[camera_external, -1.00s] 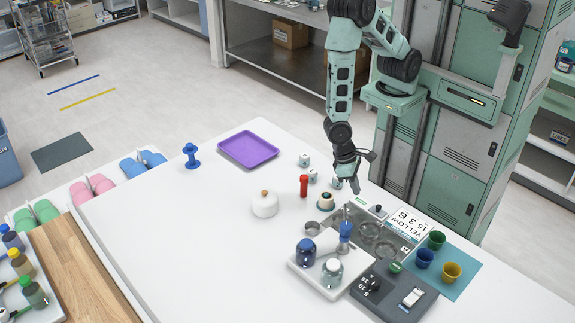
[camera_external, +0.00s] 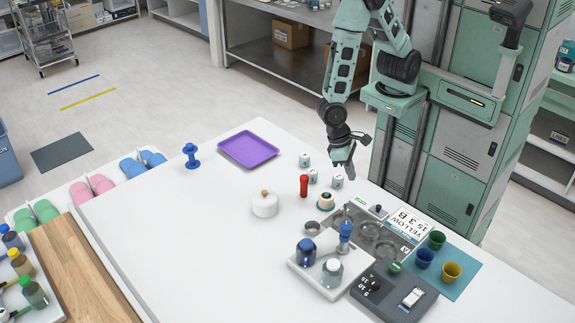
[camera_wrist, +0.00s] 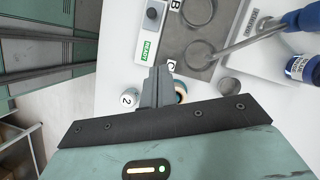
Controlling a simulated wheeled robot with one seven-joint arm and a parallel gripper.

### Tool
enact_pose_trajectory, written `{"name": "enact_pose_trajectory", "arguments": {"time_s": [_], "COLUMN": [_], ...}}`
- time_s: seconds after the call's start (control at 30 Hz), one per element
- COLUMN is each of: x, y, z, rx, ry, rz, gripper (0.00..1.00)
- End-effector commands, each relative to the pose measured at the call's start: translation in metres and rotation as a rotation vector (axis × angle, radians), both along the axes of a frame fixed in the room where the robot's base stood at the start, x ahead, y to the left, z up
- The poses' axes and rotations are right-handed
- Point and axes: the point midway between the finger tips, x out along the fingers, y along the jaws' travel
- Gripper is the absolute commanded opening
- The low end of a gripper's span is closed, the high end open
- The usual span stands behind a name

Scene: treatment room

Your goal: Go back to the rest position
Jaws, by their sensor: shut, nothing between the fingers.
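In the external view a red upright object (camera_external: 304,186) and the round tan-topped item (camera_external: 326,200) stand on the table just below and left of my gripper.
A grey metal plate with round recesses (camera_external: 385,232), a white tray (camera_external: 312,283) with bottles, a dark grey device (camera_external: 418,302) and coloured cups (camera_external: 424,258) crowd the right side. A white lidded pot (camera_external: 265,206) and purple tray (camera_external: 248,150) stand left. Green cabinets (camera_external: 459,160) rise behind.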

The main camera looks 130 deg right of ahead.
Motion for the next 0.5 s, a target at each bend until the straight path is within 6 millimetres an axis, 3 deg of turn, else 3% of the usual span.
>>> {"name": "enact_pose_trajectory", "arguments": {"time_s": [0.13,0.23,0.4,0.5], "x": [-0.008,-0.026,-0.080,-0.114], "y": [0.016,0.040,0.079,0.089], "z": [0.018,0.047,0.102,0.126], "rx": [0.014,0.035,0.050,0.038], "ry": [-0.037,-0.102,-0.245,-0.320], "rz": [0.115,0.329,0.843,1.142], "gripper": [0.00,0.00,0.00,0.00]}}
